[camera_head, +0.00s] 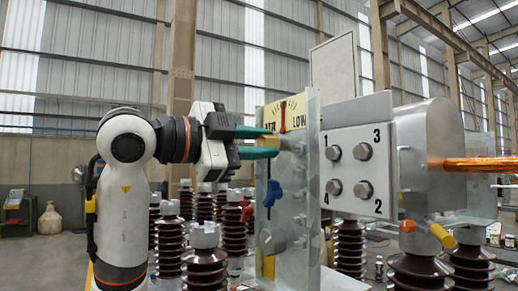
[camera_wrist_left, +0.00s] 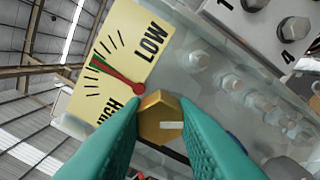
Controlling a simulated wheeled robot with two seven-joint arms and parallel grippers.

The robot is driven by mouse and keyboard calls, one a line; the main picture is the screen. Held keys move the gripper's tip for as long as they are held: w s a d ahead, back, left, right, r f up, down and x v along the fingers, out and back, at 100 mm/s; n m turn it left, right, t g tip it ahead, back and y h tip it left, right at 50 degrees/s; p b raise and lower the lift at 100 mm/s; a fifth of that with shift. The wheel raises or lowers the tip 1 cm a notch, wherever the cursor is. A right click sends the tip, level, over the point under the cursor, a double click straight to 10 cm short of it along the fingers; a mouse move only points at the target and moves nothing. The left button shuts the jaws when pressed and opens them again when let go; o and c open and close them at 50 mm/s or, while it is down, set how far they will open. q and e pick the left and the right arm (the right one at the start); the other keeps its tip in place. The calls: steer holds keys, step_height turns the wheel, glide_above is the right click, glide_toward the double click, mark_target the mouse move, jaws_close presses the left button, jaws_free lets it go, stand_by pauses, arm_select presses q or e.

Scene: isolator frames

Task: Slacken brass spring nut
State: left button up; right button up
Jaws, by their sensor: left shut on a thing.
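The brass spring nut (camera_wrist_left: 158,118) is a yellow hexagonal head with a pale mark on its face, set in the clear panel just below a gauge. My left gripper (camera_head: 273,143) has green fingers and reaches in from the left. In the left wrist view its fingers (camera_wrist_left: 162,112) are shut around the nut, one on each side. My right gripper is not in view.
A grey box with several numbered bolts (camera_head: 354,160) stands right of the clear panel (camera_head: 312,220). A blue handle (camera_head: 271,193) and a red one (camera_head: 247,210) sit below my gripper. Several brown ribbed insulators (camera_head: 205,270) stand around. A copper bar (camera_head: 485,164) extends right.

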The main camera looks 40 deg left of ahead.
arm_select(q)
steer(key=n+b, duration=0.1)
steer(key=n, duration=0.2)
steer(key=shift+f+n, duration=0.1)
steer(key=shift+n, duration=0.2)
steer(key=shift+n+b, duration=1.4)
steer(key=shift+n, duration=0.1)
steer(key=o, duration=1)
steer(key=b+v, duration=0.5)
steer(key=v, duration=0.7)
steer(key=shift+a, duration=0.1)
